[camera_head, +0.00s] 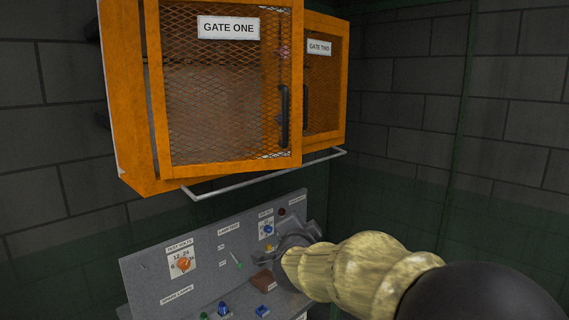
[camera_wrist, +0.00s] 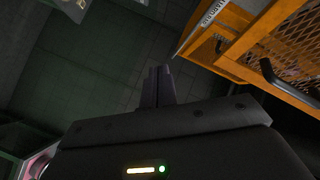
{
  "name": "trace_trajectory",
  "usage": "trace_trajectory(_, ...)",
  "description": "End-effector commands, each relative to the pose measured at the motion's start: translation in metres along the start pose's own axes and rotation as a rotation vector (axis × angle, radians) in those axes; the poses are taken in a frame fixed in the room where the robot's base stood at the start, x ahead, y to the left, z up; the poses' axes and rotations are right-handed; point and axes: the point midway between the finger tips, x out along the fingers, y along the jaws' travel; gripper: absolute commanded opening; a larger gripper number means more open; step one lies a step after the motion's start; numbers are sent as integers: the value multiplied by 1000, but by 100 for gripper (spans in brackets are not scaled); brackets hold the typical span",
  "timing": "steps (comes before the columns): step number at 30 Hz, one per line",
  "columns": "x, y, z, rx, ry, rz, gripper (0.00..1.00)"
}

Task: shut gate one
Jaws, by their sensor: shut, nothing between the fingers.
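Gate one (camera_head: 223,120) is an orange-framed mesh door with a "GATE ONE" label and a black upright handle (camera_head: 284,115) near its right edge. It is on the orange cabinet (camera_head: 130,130) on the wall. Its right edge stands out from the cabinet front, so it looks ajar. My gripper (camera_head: 300,238) is below and to the right of the gate, in front of the sloped panel, apart from the handle. In the wrist view my gripper (camera_wrist: 157,87) is shut and empty. An orange mesh door with a black handle (camera_wrist: 287,84) shows at upper right there.
Gate two (camera_head: 322,85) is a mesh door to the right, partly hidden by gate one. A pale rail (camera_head: 265,177) runs under the cabinet. The sloped grey panel (camera_head: 150,275) below carries knobs and switches. Free room lies right of the cabinet, before the block wall (camera_head: 420,120).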

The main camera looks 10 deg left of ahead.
Motion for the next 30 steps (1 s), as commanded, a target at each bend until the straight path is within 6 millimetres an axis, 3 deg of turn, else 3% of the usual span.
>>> trace_trajectory(1,-2,-36,0,100,68,-36,0)
trace_trajectory(3,-9,-70,-4,248,170,-63,0)
trace_trajectory(6,-26,-103,-4,436,291,-71,0)
trace_trajectory(9,-41,-118,-2,564,369,-58,0)
trace_trajectory(13,-51,-123,0,633,416,-43,0)
trace_trajectory(22,-51,-122,-1,636,419,-41,0)
trace_trajectory(30,-33,-122,-10,632,421,-40,0)
